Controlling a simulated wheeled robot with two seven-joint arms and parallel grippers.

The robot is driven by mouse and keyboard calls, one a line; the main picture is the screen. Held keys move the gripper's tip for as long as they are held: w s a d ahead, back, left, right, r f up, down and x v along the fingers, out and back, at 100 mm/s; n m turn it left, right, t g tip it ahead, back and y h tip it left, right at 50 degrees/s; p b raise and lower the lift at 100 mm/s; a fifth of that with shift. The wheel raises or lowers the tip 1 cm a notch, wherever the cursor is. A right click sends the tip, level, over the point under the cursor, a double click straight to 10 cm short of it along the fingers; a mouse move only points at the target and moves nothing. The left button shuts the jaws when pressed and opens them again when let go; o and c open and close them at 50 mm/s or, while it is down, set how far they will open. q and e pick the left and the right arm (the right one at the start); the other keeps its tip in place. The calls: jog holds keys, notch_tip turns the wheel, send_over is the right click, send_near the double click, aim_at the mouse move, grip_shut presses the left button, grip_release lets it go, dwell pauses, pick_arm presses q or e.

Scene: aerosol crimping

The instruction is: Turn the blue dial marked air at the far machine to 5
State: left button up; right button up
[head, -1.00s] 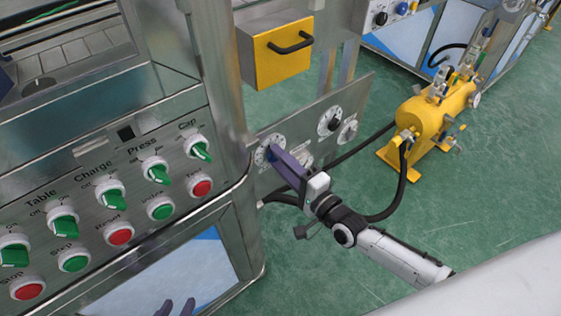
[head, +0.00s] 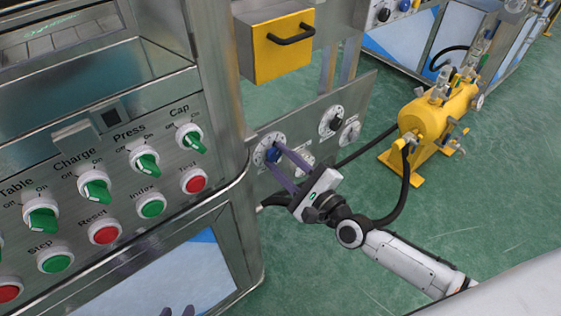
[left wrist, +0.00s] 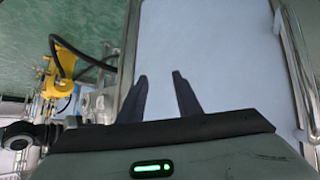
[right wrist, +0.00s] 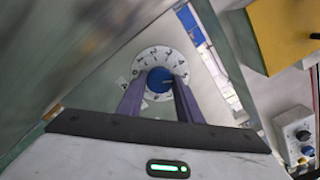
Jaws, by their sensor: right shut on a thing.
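The blue dial (head: 272,155) sits on a white numbered ring on the steel panel at the machine's lower side. In the right wrist view the blue dial (right wrist: 160,80) shows between my fingertips, with a pale pointer mark toward the right; I cannot read its number for certain. My right gripper (head: 278,165) is shut on the dial, one finger on each side; its fingers also show in the right wrist view (right wrist: 156,88). My left gripper (head: 177,311) shows only its fingertips at the bottom edge. In the left wrist view it (left wrist: 162,76) is open and empty.
Two more dials, one black (head: 333,122), are on the same panel. A yellow box with a black handle (head: 283,45) is above. Green switches and red and green buttons fill the near console (head: 120,190). A yellow tank (head: 438,110) with black hoses stands right on the green floor.

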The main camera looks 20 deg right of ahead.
jog(key=shift+m, duration=0.3)
jog(key=o, duration=1)
jog(key=shift+o, duration=0.2)
jog(key=v, duration=1)
jog(key=shift+s+p, duration=0.15)
jog(key=shift+p, duration=0.15)
